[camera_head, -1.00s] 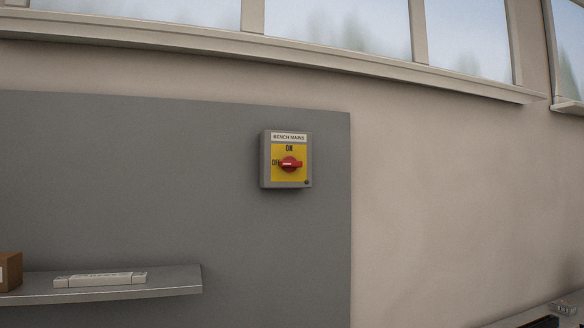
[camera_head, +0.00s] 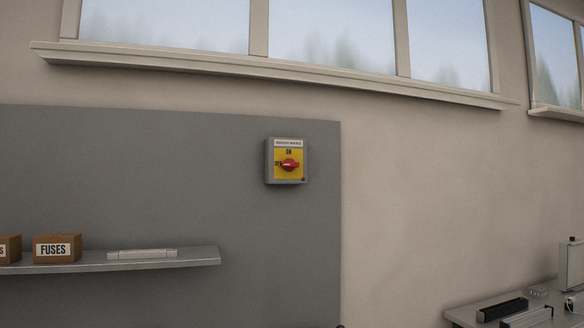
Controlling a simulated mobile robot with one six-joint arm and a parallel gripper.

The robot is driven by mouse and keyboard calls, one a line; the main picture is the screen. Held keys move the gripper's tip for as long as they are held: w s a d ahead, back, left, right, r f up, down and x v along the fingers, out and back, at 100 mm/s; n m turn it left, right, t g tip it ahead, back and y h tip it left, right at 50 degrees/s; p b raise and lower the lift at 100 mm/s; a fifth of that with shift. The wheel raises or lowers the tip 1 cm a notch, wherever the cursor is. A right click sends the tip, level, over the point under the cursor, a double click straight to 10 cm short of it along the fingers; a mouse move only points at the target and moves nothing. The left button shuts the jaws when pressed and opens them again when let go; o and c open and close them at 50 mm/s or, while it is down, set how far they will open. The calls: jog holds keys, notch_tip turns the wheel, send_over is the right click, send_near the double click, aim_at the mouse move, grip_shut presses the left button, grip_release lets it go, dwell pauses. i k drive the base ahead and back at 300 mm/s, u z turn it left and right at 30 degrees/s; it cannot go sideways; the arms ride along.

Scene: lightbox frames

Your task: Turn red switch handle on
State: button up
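The red switch handle (camera_head: 290,165) sits on a yellow plate in the grey switch box (camera_head: 270,175) on the wall panel, a little above the middle of the view. The box has a white label on top, which reads "BENCH MAINS" in the earlier frame. "ON" is printed above the handle and "OFF" at its left. The handle lies about level, in line with the OFF mark. My gripper is not in view.
A shelf (camera_head: 200,257) at lower left holds brown boxes, one a FUSES box (camera_head: 57,248), and a pale flat strip (camera_head: 142,254). A bench (camera_head: 465,314) with dark items stands at lower right. The wall around the switch is clear.

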aim_at(290, 165)
jog(key=u, duration=0.2)
jog(key=i, duration=0.85)
jog(key=z, duration=0.15)
